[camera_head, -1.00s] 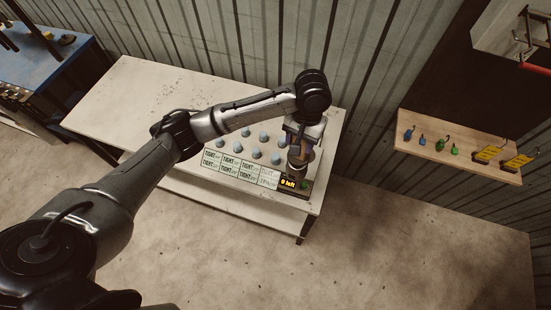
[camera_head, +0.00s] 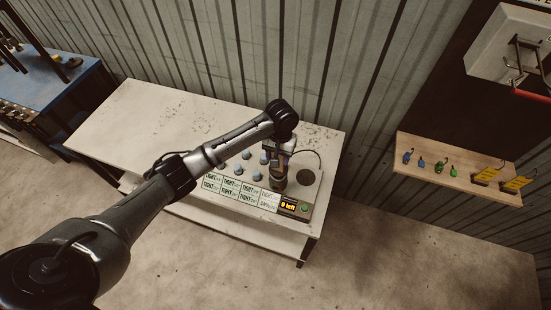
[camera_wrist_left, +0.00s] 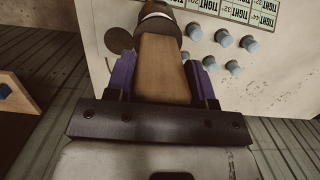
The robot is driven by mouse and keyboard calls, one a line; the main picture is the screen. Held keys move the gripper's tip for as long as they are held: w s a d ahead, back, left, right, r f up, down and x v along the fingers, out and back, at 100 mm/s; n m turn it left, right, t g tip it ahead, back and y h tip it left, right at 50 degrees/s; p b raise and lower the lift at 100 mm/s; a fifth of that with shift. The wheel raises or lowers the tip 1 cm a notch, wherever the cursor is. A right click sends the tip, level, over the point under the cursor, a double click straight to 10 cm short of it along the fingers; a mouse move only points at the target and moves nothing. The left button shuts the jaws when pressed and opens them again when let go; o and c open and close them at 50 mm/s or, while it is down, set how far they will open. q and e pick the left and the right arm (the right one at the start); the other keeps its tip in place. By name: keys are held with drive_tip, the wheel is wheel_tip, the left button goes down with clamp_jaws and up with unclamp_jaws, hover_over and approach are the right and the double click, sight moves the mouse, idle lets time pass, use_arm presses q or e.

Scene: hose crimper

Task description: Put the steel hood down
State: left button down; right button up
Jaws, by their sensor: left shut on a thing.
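My left gripper (camera_head: 281,152) reaches down over the right part of the pale bench. In the left wrist view its purple fingers (camera_wrist_left: 161,76) are shut on a tan, block-shaped handle (camera_wrist_left: 163,68). A grey and brown round piece at the handle's far end looks like the steel hood (camera_wrist_left: 158,24). In the head view the hood (camera_head: 278,183) hangs below the gripper, left of a dark round spot (camera_head: 305,178). I cannot tell whether its lower rim touches the bench. My right gripper is not in view.
Several blue-grey knobs (camera_head: 247,154) stand left of the hood, behind a row of "TIGHT" labels (camera_head: 228,188). A display box (camera_head: 290,206) with a green button (camera_head: 304,208) sits at the front. A wooden shelf (camera_head: 440,182) is at the right. The bench's left part is clear.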

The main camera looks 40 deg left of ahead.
sight(278, 177)
use_arm(q)
drive_tip(key=w+a+f, duration=0.2)
drive_tip(key=a, duration=0.1)
drive_tip(key=shift+f, duration=2.05)
drive_tip(key=shift+d+f, duration=0.1)
drive_tip(key=shift+f, duration=0.05)
drive_tip(key=shift+c, duration=2.4)
unclamp_jaws()
